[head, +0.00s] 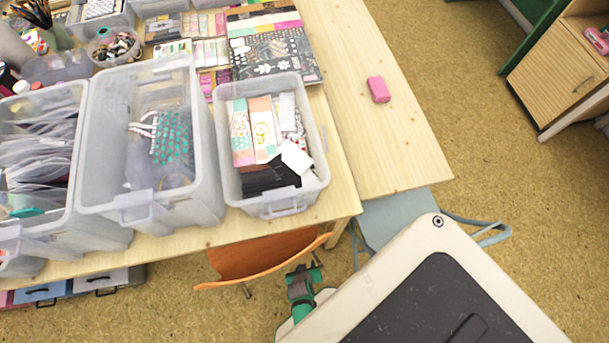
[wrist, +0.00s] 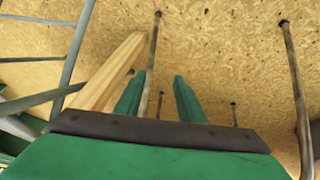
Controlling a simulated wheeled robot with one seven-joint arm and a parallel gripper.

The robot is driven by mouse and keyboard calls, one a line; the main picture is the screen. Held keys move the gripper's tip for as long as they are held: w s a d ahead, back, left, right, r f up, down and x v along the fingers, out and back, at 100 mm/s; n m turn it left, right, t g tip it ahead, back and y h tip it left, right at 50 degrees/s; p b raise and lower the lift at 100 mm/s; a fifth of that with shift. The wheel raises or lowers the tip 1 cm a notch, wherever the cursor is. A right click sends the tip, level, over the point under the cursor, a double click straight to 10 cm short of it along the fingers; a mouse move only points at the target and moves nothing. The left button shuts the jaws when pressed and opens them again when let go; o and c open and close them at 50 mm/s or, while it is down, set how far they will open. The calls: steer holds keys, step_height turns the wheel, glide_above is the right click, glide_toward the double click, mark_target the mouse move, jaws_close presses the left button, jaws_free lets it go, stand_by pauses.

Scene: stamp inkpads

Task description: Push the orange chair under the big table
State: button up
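The orange chair (head: 262,256) stands at the front edge of the big table (head: 348,192), in the lower middle of the head view. Its curved backrest shows; the seat is hidden. My green gripper (head: 303,271) is low, just right of and in front of the backrest. In the wrist view my gripper (wrist: 160,76) has its two fingers apart with nothing held. A thin metal leg (wrist: 153,60) shows between and beyond the fingers, and another metal leg (wrist: 294,70) stands at the right. I cannot tell whether the gripper touches the chair.
A grey-blue chair (head: 392,214) stands to the right, partly under the adjoining table. A wooden table leg (wrist: 112,68) is close left of my gripper. Plastic bins (head: 150,205) sit near the table edge. Drawers (head: 75,288) stand at lower left. Open floor lies in front.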

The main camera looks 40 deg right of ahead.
steer(key=shift+w+d+f, duration=0.75)
steer(key=shift+w+d, duration=0.15)
steer(key=shift+d, duration=0.2)
steer(key=shift+w+d+f, duration=0.75)
steer(key=shift+w+d, duration=0.2)
steer(key=shift+d, duration=0.1)
steer(key=shift+w+d+f, duration=0.75)
steer(key=shift+w+d, duration=0.15)
steer(key=shift+d, duration=0.2)
steer(key=shift+c, duration=0.6)
jaws_close()
